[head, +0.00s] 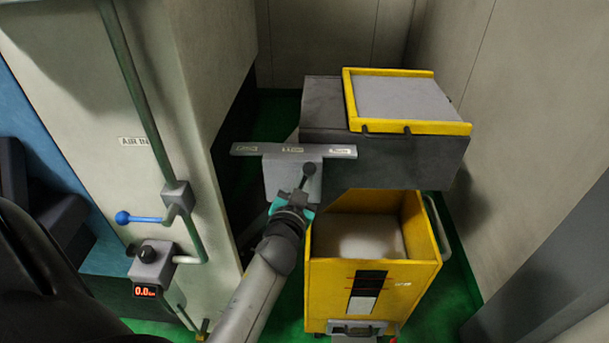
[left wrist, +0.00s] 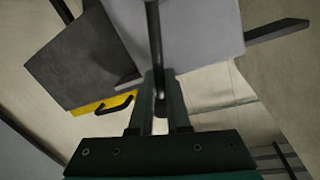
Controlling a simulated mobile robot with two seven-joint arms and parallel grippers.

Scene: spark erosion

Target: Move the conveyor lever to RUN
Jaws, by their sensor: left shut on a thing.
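The conveyor lever (head: 309,169) is a thin dark rod with a round black knob, in front of a grey box under a label plate (head: 267,150). The plate has small labels at its left, middle and right, too small to read surely. The knob shows between the middle and right labels. In the left wrist view the dark lever rod (left wrist: 154,35) runs down between the two fingers of the left gripper (left wrist: 159,90). My right gripper is not in view.
A dark conveyor housing with a yellow-framed top (head: 408,128) stands behind right. A yellow bin (head: 329,280) stands below it, close to my left arm's right side. At left, a pale cabinet carries a pipe, a blue-handled valve (head: 138,218) and a gauge (head: 146,291).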

